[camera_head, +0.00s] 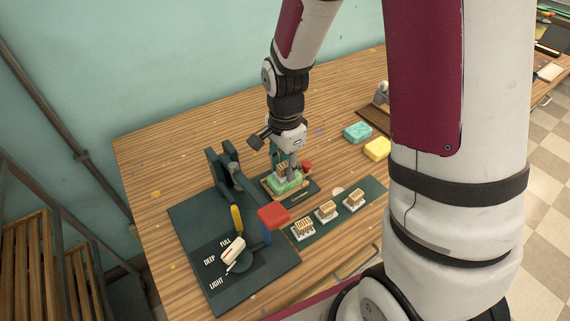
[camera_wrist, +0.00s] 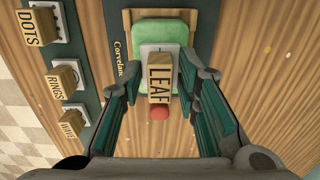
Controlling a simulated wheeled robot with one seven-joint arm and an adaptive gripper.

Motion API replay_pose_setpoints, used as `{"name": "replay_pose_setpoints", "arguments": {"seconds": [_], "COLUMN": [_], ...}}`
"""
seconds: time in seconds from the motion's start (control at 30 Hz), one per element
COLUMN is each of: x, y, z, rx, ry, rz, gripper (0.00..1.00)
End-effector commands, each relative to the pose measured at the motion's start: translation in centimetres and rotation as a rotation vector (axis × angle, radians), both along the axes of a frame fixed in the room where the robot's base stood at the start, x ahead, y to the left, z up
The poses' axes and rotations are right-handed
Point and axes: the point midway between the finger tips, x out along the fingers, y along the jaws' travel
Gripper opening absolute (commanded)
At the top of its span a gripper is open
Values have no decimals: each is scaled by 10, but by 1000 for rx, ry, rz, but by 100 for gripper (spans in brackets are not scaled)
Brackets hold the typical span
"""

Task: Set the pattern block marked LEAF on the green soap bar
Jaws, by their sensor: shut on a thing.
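The LEAF pattern block (camera_wrist: 159,84) is between my gripper's two fingers in the wrist view, its marked top facing up. My gripper (camera_head: 285,170) is shut on this block. The green soap bar (camera_wrist: 152,35) lies directly under the block, and it also shows in the head view (camera_head: 288,187). The block looks to be upright and resting on the bar or just above it; contact cannot be told for sure. A dark board (camera_head: 308,194) lies under the soap. A red knob (camera_wrist: 159,113) shows just below the block in the wrist view.
A dark rack (camera_head: 362,206) holds blocks marked DOTS (camera_wrist: 38,27), RINGS (camera_wrist: 63,81) and WAVE (camera_wrist: 73,123). Teal (camera_head: 357,132) and yellow (camera_head: 377,149) soap bars lie behind.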

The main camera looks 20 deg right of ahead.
Motion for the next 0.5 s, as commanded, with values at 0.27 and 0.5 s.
{"name": "replay_pose_setpoints", "arguments": {"seconds": [0.27, 0.5], "x": [0, 0], "y": [0, 0], "z": [-3, -4], "rx": [0, 0], "ry": [1, 0], "rz": [0, 0], "gripper": [4, 4]}}
